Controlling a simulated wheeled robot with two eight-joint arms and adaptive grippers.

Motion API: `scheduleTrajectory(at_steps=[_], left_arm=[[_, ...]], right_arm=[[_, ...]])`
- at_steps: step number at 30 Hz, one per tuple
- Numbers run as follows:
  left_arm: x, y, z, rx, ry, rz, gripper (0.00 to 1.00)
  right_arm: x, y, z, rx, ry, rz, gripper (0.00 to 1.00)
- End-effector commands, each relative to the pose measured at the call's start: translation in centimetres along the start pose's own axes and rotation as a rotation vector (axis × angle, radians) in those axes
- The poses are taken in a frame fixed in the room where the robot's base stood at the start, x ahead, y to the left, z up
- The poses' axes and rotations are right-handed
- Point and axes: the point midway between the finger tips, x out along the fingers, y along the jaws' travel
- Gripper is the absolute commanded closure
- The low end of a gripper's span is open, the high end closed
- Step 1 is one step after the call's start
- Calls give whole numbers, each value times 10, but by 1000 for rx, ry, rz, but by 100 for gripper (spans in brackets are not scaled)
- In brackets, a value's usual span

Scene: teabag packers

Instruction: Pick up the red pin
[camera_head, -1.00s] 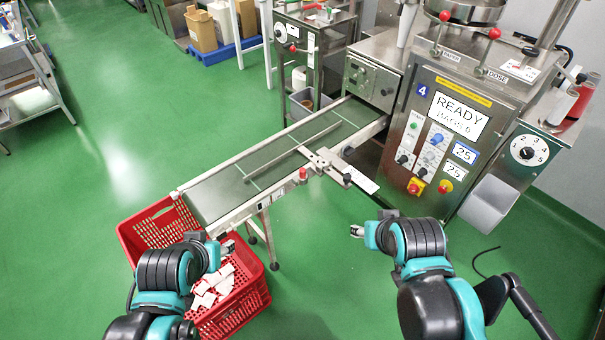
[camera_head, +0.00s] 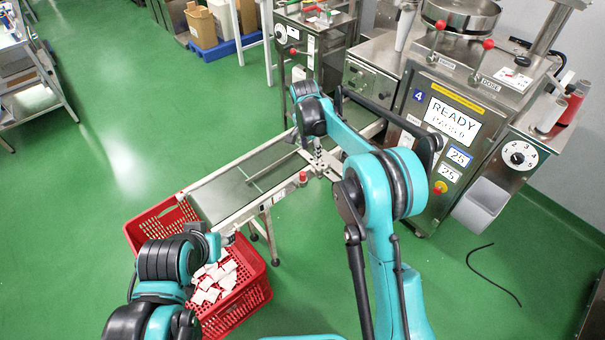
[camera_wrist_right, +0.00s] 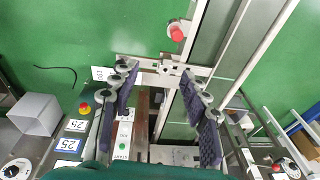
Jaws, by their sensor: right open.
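A red pin with a round red cap (camera_head: 303,177) stands upright at the near side rail of the conveyor (camera_head: 215,200). In the right wrist view the red pin (camera_wrist_right: 177,32) is near the top, beyond the fingers. My right gripper (camera_head: 318,157) hangs over the conveyor's side bracket, close to the pin and a little farther back. In the right wrist view its dark pads (camera_wrist_right: 157,85) are wide apart, with nothing held between them. My left gripper (camera_head: 227,239) is low at the left, above the red crate; its jaws are too small to read.
The red crate (camera_head: 262,277) with white teabag packets stands under the conveyor's near end. The steel packing machine (camera_head: 470,95) with a READY screen stands right of the conveyor. Its levers have red balls (camera_head: 488,44).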

Motion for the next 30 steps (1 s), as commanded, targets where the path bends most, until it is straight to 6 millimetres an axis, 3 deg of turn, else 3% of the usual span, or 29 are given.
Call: scheduleTrajectory(at_steps=[3, 9, 23, 30], left_arm=[[-8, 0, -6, 0, 0, 0, 55], [-13, 0, -9, 0, 0, 0, 55], [-1, 0, -1, 0, 0, 0, 55], [13, 0, 10, 0, 0, 0, 55]], right_arm=[[39, -24, 8, 90, -7, 46, 54], [84, -39, 21, 195, -7, 96, 54], [132, -37, 25, 220, -6, 108, 54], [169, -33, 25, 219, -6, 108, 54]])
